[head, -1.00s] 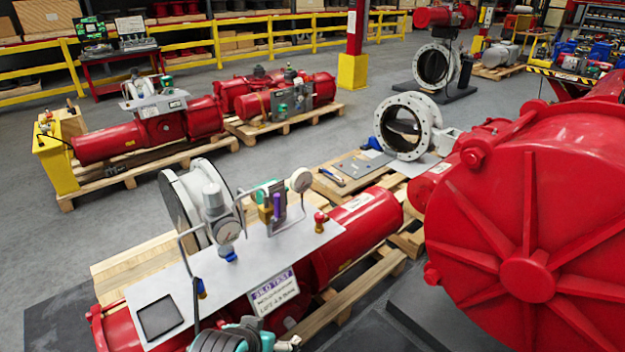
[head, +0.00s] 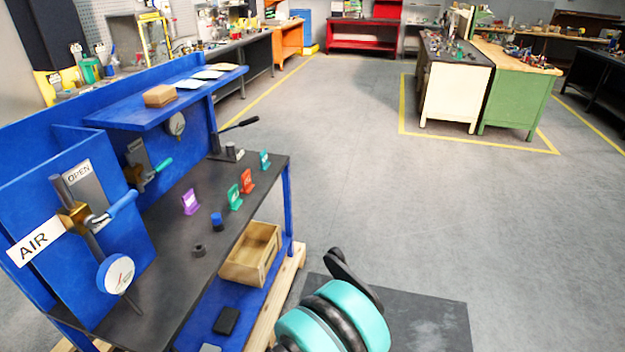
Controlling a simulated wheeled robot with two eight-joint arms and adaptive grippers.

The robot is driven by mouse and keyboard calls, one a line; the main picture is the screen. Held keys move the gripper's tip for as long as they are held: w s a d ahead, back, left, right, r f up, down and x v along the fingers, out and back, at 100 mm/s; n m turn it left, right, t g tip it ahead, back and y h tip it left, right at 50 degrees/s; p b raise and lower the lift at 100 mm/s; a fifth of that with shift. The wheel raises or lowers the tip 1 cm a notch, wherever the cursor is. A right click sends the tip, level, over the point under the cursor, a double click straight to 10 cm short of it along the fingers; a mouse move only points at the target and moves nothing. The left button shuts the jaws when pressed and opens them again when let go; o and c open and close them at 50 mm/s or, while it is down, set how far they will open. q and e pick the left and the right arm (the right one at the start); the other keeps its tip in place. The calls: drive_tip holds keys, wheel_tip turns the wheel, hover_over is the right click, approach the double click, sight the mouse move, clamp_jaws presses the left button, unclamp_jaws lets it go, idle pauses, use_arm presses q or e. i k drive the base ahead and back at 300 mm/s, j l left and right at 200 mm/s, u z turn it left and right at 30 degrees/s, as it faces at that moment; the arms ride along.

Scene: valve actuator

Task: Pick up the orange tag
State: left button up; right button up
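The orange tag (head: 247,181) stands upright on the dark top of the blue workbench (head: 170,245), near its right end. A green tag (head: 235,197) stands just in front of it, a teal tag (head: 265,160) behind it, and a purple tag (head: 190,201) to its left. Nothing holds the orange tag. A teal and black part of my own arm shows at the bottom middle, apart from the bench and tags. I see no clear gripper fingertips of either hand.
A blue knob (head: 216,222) and a black ring (head: 199,250) sit near the tags. A gauge (head: 116,274) and valve rise at the bench's left. A wooden box (head: 252,252) is on the lower shelf. A lever (head: 238,124) sticks out behind.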

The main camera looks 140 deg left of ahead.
sight(246, 178)
drive_tip(key=u, duration=5.1)
drive_tip(key=i+l, duration=0.35)
drive_tip(key=i, duration=0.15)
drive_tip(key=i+l, duration=0.35)
drive_tip(key=i, duration=0.15)
drive_tip(key=i+l, duration=0.3)
drive_tip(key=i, duration=0.2)
drive_tip(key=i+l, duration=0.35)
drive_tip(key=i, duration=0.15)
